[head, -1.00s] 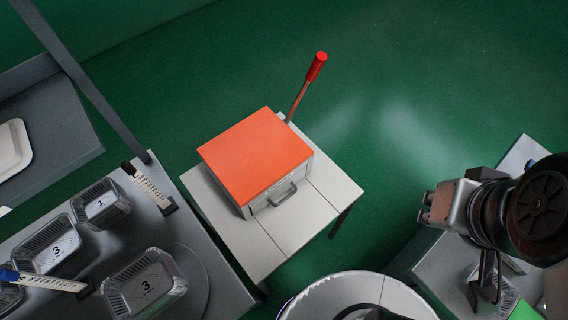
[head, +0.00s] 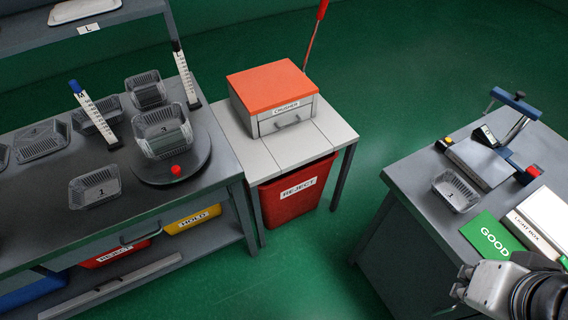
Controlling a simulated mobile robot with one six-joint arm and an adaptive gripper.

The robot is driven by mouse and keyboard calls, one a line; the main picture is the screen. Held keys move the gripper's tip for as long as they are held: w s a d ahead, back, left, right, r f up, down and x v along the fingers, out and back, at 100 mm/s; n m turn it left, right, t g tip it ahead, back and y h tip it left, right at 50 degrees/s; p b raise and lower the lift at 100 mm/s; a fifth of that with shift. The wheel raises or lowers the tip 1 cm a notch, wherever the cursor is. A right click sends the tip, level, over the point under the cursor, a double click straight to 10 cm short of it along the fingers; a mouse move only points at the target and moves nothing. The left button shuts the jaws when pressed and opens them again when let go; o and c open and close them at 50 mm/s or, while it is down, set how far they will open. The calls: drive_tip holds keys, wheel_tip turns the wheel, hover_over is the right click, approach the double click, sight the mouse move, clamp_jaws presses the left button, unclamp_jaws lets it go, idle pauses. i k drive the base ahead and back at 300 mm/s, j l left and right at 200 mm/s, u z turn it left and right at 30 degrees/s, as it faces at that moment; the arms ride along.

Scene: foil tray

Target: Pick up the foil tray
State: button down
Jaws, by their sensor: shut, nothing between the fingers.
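Several foil trays are in view, and I cannot tell which one the task means. A tray marked 3 (head: 163,133) sits on the dark round turntable (head: 146,172) on the left bench. A tray marked 1 (head: 96,188) lies at that bench's front, with a dark-looking tray (head: 146,90) and other trays (head: 97,118) (head: 42,141) behind. Another tray marked 1 (head: 456,191) stands on the right bench. My gripper (head: 462,284) is at the lower right, shut and empty, apart from every tray. Its fingertips are small and partly unclear.
A crusher with an orange lid (head: 272,88) stands on a small table (head: 333,127) over a red reject bin (head: 296,185). Height gauges (head: 95,108) (head: 186,75) stand on the left bench. A green GOOD mat (head: 491,238) and a light box (head: 542,222) are near my gripper. Green floor (head: 290,260) is open between benches.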

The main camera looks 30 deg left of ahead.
sight(95, 187)
drive_tip(key=u, duration=2.25)
drive_tip(key=i+j, duration=0.2)
drive_tip(key=j, duration=0.15)
drive_tip(key=i+j+z, duration=0.1)
drive_tip(key=i+j, duration=0.3)
drive_tip(key=j, duration=0.25)
drive_tip(key=i+j+z, duration=0.1)
drive_tip(key=j, duration=0.25)
drive_tip(key=i+j, duration=0.3)
drive_tip(key=i+j+z, duration=0.1)
drive_tip(key=j, duration=0.3)
drive_tip(key=i+j, duration=0.25)
drive_tip(key=j, duration=0.15)
drive_tip(key=i+j+z, duration=0.1)
drive_tip(key=j, duration=0.25)
drive_tip(key=i, duration=0.1)
